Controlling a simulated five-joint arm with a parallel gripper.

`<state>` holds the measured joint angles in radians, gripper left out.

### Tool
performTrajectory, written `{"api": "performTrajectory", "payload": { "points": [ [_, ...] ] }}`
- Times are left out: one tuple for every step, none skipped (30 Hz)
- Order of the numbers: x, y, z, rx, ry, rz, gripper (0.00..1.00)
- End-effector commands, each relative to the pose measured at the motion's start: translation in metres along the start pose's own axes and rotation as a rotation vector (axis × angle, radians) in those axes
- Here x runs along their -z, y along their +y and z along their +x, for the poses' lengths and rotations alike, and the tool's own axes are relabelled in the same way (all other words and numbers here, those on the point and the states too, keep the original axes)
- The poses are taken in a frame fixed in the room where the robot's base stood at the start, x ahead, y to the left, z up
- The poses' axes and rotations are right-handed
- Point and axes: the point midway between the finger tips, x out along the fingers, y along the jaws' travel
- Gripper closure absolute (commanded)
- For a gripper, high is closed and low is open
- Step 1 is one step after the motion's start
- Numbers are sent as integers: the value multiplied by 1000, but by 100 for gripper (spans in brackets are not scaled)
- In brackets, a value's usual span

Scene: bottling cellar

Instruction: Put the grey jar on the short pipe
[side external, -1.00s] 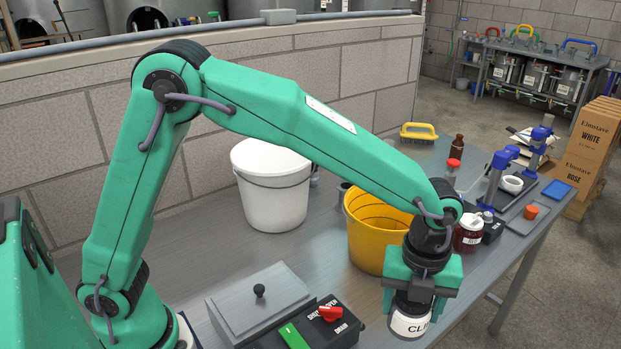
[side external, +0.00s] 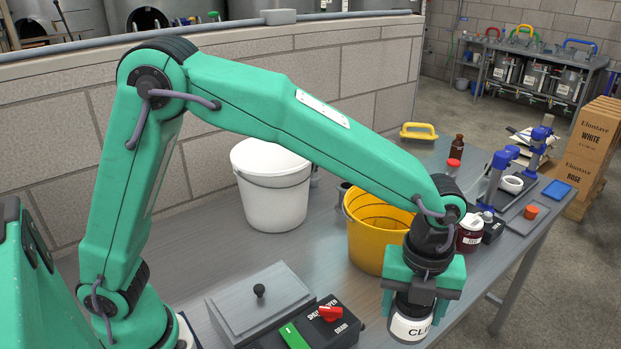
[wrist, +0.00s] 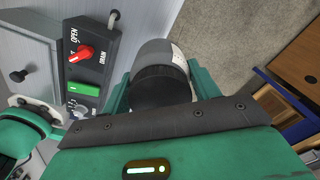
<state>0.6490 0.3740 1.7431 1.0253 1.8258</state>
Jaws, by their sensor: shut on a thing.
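The grey jar (side external: 409,328), with a white label and black lid, is held upright under my gripper (side external: 413,298) near the table's front edge. In the wrist view my gripper (wrist: 160,90) has its green fingers on either side of the jar (wrist: 158,52), closed on it, with the dark lid toward the camera. I cannot tell whether the jar's base touches anything. A small dark grey tube (side external: 343,188) stands partly hidden behind the yellow bucket. I cannot tell whether it is the short pipe.
The yellow bucket (side external: 366,255) stands just behind my gripper, and a lidded white bucket (side external: 272,198) stands further back. A control box (side external: 330,325) with a red knob and a grey lidded box (side external: 262,310) are to the left. A dark red jar (side external: 470,238) is to the right.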

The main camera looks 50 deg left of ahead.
Motion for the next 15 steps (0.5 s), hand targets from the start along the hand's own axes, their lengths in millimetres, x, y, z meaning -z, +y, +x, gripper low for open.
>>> {"api": "performTrajectory", "payload": {
  "points": [
    [0, -1, -6, 6, -1, 0, 70],
    [0, -1, -10, 6, -2, 0, 70],
    [0, -1, -16, 7, -2, 0, 70],
    [0, -1, -22, 7, -2, 0, 70],
    [0, -1, -27, 7, -2, 0, 70],
    [0, -1, -36, 8, -2, 0, 70],
    [0, -1, -43, 8, -2, 0, 70],
    [0, -1, -50, 9, -2, 0, 70],
    [0, -1, -59, 8, -2, 0, 70],
    [0, -1, -66, 8, -2, 0, 70],
    [0, -1, -74, 8, -2, 0, 70],
    [0, -1, -83, 8, -2, 0, 70],
    [0, -1, -90, 8, -2, 0, 70],
    [0, -1, -96, 7, -2, 0, 70],
    [0, -1, -105, 8, -2, 0, 70]
  ]
}}
